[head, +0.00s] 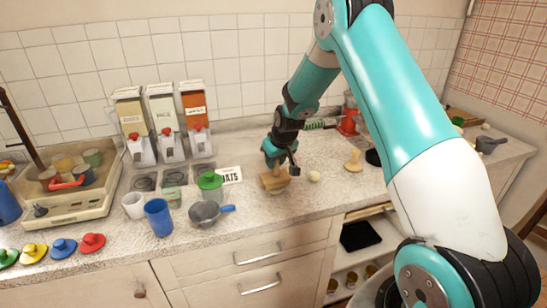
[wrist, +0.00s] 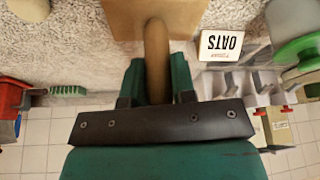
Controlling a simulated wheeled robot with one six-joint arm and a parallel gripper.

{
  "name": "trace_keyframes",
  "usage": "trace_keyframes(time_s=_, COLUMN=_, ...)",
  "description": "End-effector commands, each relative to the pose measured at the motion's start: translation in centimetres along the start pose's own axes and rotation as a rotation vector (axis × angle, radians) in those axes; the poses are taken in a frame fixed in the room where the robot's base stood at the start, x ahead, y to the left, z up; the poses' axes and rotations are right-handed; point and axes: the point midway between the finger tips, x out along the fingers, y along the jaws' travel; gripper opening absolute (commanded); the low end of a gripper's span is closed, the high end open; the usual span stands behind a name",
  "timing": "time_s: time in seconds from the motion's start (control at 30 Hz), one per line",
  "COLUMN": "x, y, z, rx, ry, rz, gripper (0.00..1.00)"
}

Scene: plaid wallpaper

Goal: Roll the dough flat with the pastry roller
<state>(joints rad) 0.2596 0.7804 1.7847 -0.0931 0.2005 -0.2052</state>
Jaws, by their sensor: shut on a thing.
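My gripper (head: 276,162) points down over the middle of the counter, shut on the upright handle of a wooden tool that looks like the pastry roller (head: 274,181). In the wrist view, the roller's handle (wrist: 157,60) sits between the two green fingers, with its wider wooden head beyond. The head is at or just above the counter; I cannot tell if it touches. A small pale ball (head: 314,176), perhaps the dough, lies just right of the roller. Anything under the roller is hidden.
A green-lidded container (head: 210,183), a grey pan (head: 207,213) and an OATS card (head: 230,175) stand left of the roller. A wooden stamp-like piece (head: 353,162) and a red device (head: 348,120) are to the right. Counter in front of the roller is clear.

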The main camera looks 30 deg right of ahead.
Motion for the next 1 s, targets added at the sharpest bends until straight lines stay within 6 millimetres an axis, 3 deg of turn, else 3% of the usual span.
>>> trace_keyframes(time_s=0.27, x=-0.6, y=-0.3, z=0.8, rx=-0.001, ry=0.005, rz=0.001, gripper=0.06)
trace_keyframes(time_s=1.0, x=1.6, y=0.8, z=-2.4, rx=-0.001, ry=0.007, rz=0.001, gripper=0.06)
